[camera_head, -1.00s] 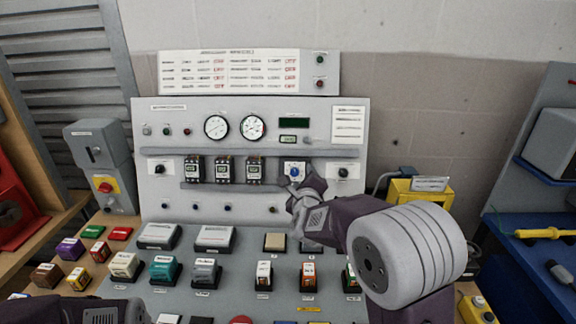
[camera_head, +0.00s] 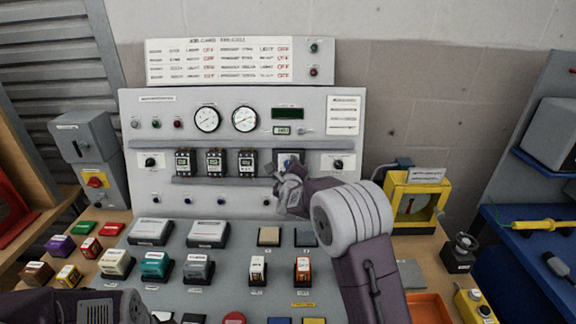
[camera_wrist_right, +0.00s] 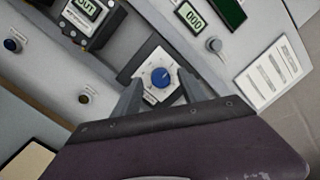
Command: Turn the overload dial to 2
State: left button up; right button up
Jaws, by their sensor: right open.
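The overload dial is a blue round knob (camera_wrist_right: 161,77) on a white square plate with a dark surround. In the head view the dial's plate (camera_head: 288,158) shows only in part, above my right gripper. My right gripper (camera_head: 285,183) is in front of the panel, just below the dial in that picture. In the right wrist view its two grey fingers (camera_wrist_right: 158,92) are open, one on each side of the dial, with nothing held. I cannot tell whether they touch the knob, and the scale marks are too small to read. My left arm shows at the lower left, its fingers out of sight.
Several meter-like relay modules (camera_head: 216,163) sit left of the dial. A black knob (camera_head: 338,164) is to its right, and a small digital display (camera_head: 282,130) is above. Loose blocks and switches crowd the desk below. A yellow-framed device (camera_head: 416,199) stands at right.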

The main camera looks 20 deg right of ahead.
jog(key=shift+w+d+f, duration=0.15)
jog(key=shift+w+f, duration=0.05)
jog(key=shift+w, duration=0.3)
grip_shut()
